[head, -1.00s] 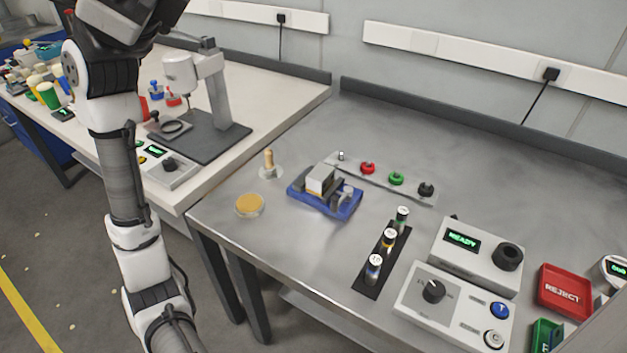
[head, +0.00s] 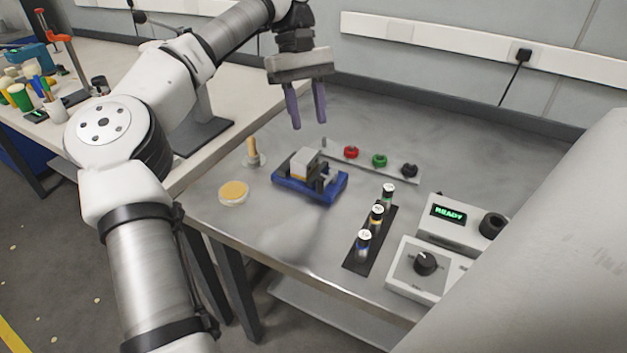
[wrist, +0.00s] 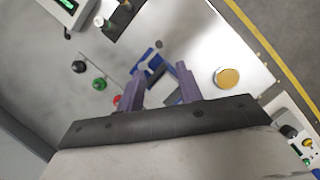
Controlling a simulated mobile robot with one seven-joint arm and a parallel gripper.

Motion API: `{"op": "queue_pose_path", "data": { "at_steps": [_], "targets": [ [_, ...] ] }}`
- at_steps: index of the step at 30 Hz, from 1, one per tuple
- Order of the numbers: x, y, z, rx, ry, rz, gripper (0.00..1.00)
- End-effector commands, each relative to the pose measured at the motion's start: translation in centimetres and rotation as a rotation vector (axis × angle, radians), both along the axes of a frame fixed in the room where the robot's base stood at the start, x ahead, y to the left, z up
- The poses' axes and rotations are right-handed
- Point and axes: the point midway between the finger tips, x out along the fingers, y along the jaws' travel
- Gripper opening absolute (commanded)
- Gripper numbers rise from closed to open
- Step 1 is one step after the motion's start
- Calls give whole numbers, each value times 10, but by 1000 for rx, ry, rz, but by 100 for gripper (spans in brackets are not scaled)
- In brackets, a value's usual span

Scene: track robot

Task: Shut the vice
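The vice (head: 322,196) has a blue base and grey jaws and sits on the grey metal bench. A pale block with a tan side (head: 304,163) sits at its left part, and grey jaw parts (head: 328,177) stand at its right. I cannot tell whether the jaws touch the block. My gripper (head: 308,124) points down above and behind the vice, with its two purple fingers apart and nothing between them. In the wrist view the blue vice (wrist: 151,54) shows between and beyond the fingers, partly hidden by them.
Left of the vice are a wooden peg (head: 252,148) and a yellow disc (head: 234,190). Behind it is a strip with red, green and black knobs (head: 379,160). To the right are small cylinders on a black strip (head: 356,262) and a READY box (head: 455,232).

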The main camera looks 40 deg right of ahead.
Motion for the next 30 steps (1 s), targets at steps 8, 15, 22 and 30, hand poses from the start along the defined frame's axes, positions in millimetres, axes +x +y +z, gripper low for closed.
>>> {"op": "queue_pose_path", "data": {
  "at_steps": [8,15,22,30],
  "targets": [
    [-18,4,-48,-3,9,-3,36],
    [-35,9,-87,-2,5,0,36],
    [-47,11,-116,-3,4,1,36],
    [-51,12,-124,-5,4,1,36]
  ]
}}
